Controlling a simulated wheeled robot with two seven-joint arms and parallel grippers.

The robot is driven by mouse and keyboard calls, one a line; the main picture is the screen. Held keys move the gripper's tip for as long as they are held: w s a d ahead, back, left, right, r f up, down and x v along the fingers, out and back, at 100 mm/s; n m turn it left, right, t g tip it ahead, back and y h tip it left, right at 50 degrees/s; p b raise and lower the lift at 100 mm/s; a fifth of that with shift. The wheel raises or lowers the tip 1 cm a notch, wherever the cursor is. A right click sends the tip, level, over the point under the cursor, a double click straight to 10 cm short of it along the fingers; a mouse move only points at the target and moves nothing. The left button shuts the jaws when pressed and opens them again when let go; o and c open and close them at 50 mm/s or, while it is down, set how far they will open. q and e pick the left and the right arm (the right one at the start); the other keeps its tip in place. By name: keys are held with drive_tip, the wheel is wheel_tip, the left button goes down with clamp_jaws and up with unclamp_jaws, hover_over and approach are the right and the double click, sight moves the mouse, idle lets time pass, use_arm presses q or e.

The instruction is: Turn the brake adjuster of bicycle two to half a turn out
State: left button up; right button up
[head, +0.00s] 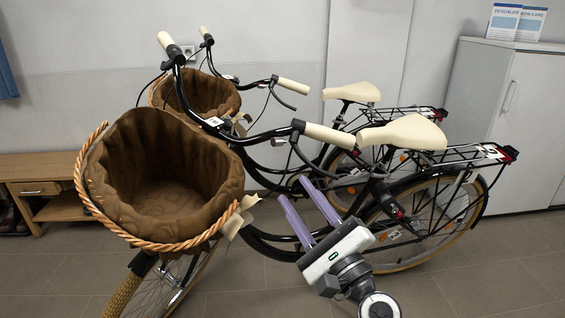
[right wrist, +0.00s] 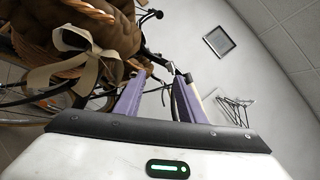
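Two black bicycles stand one behind the other; the nearer bicycle (head: 265,243) carries a large brown-lined wicker basket (head: 170,168), and the farther one (head: 335,160) a similar basket (head: 196,92). Which is bicycle two I cannot tell; a small white tag (head: 215,121) on the nearer handlebar is unreadable. The nearer bicycle's cream grip (head: 329,135) has a dark brake lever beside it. The brake adjuster is too small to make out. My right gripper (head: 294,189) is open and empty, its purple fingers pointing up below that grip; they also show in the right wrist view (right wrist: 158,84). My left gripper is out of view.
The cream saddle (head: 404,132) and rear rack (head: 470,153) lie right of the right gripper. A low wooden bench (head: 50,170) stands at left, a white cabinet (head: 520,120) at right. The floor (head: 480,270) at front right is clear.

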sight(280, 145)
drive_tip(key=w+r+m, duration=0.1)
drive_tip(key=w+m, duration=0.2)
drive_tip(key=m, duration=0.1)
drive_tip(key=w+a+r+m+b, duration=0.1)
drive_tip(key=w+r+m, duration=0.1)
drive_tip(key=w+m, duration=0.2)
drive_tip(key=w+a+r+m+t+b, duration=0.1)
drive_tip(key=w+r+m, duration=0.1)
drive_tip(key=w+m, duration=0.2)
drive_tip(key=shift+a, duration=0.1)
